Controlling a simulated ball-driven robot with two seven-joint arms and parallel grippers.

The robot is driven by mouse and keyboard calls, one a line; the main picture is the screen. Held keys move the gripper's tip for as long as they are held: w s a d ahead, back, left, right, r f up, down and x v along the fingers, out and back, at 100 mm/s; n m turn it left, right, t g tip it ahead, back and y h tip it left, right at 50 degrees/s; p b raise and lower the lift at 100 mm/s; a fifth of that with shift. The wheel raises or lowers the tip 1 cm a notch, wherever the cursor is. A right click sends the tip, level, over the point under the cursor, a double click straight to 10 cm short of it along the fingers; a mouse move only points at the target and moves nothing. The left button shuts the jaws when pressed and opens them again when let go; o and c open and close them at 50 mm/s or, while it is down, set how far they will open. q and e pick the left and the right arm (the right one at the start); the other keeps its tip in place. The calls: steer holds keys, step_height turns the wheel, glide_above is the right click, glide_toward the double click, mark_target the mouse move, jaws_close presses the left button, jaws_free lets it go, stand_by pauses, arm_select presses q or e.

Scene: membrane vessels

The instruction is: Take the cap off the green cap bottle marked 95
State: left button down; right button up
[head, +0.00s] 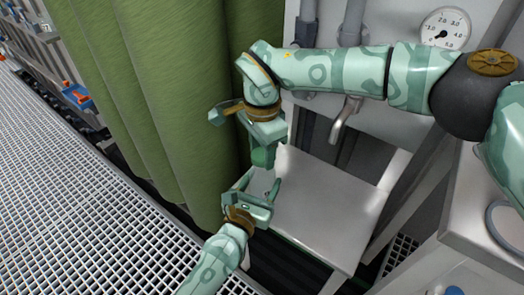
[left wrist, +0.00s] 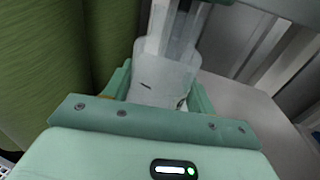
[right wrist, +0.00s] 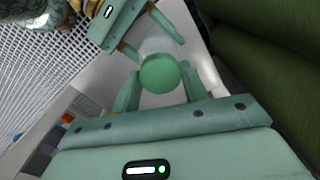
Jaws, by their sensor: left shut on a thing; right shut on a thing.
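The bottle (left wrist: 165,75) is pale and translucent, with a dark mark on its side too small to read. My left gripper (head: 260,187) is shut on its body from below. The round green cap (right wrist: 159,74) sits between the fingers of my right gripper (head: 264,143), which is shut on it from above. The cap also shows in the head view (head: 263,157), above the bottle and in line with it. My fingers hide much of the join, so I cannot tell whether the cap is still seated on the neck.
A pale seat-like surface (head: 325,205) lies below and right of the grippers. A green curtain-like membrane (head: 165,100) hangs close on the left. A metal spout (head: 345,120) and a pressure gauge (head: 445,28) are behind. Grated floor (head: 90,200) is at left.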

mark_target(262, 154)
steer(key=shift+r, duration=2)
arm_select(q)
steer(key=shift+c, duration=2.1)
jaws_free()
